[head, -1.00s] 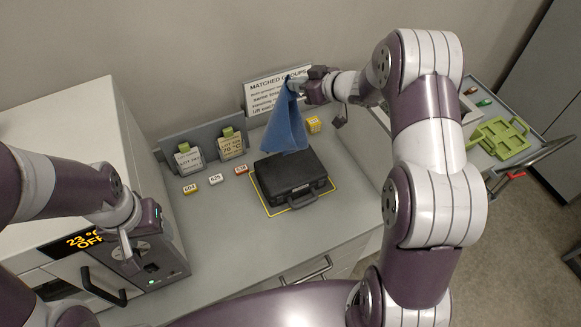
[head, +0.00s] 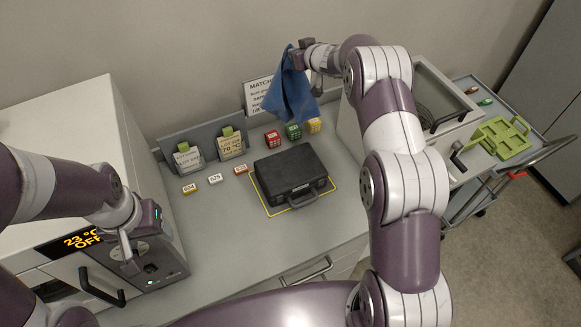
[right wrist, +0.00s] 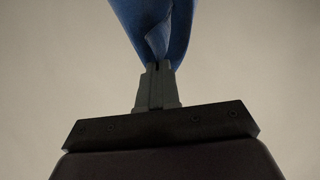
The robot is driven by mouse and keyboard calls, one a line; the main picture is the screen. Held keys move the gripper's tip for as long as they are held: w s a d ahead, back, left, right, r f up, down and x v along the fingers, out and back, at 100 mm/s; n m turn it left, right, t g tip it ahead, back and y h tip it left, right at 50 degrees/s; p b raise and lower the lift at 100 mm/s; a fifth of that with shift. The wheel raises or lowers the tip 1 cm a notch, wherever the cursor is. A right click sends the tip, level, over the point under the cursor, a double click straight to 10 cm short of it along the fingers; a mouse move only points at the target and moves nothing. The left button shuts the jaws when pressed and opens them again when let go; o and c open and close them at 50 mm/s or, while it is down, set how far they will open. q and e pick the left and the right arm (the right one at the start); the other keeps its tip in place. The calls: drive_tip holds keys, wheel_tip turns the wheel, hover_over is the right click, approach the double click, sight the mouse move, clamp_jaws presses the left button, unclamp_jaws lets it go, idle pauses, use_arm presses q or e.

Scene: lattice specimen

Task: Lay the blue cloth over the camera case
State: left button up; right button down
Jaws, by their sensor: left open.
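The black camera case (head: 290,170) lies flat on the bench, inside a yellow outline, with its handle toward me. Its lid is bare. The blue cloth (head: 291,98) hangs in folds from my right gripper (head: 298,56), above and behind the case and apart from it. In the right wrist view my right gripper (right wrist: 158,72) is shut on the bunched cloth (right wrist: 155,25). My left gripper (head: 127,258) is open and empty at the left, in front of the oven's panel, far from the case.
Red (head: 272,137), green (head: 293,130) and yellow (head: 314,125) cubes stand behind the case. Small labelled blocks (head: 215,179) lie to its left. A sign (head: 258,95) stands behind. A white box (head: 445,115) stands right, beside a cart with a green frame (head: 500,138).

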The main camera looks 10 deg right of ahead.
drive_tip(key=w+d+m+h, duration=0.1)
drive_tip(key=w+m+h, duration=0.1)
drive_tip(key=w, duration=0.5)
drive_tip(key=s+f+b, duration=0.4)
drive_tip(key=f+b, duration=0.1)
drive_tip(key=f, duration=0.2)
drive_tip(key=s+a+f+b, duration=0.3)
drive_tip(key=s+f+b, duration=0.2)
drive_tip(key=s+f, duration=0.4)
drive_tip(key=s+a+f+b, duration=0.3)
drive_tip(key=s+f+b, duration=0.2)
drive_tip(key=s+f, duration=0.4)
drive_tip(key=s+a+f+b, duration=0.4)
drive_tip(key=s+f, duration=0.5)
drive_tip(key=s, duration=0.6)
drive_tip(key=shift+s+b, duration=0.15)
drive_tip(key=shift+b, duration=0.6)
drive_tip(key=c, duration=0.9)
unclamp_jaws()
drive_tip(key=shift+f, duration=0.1)
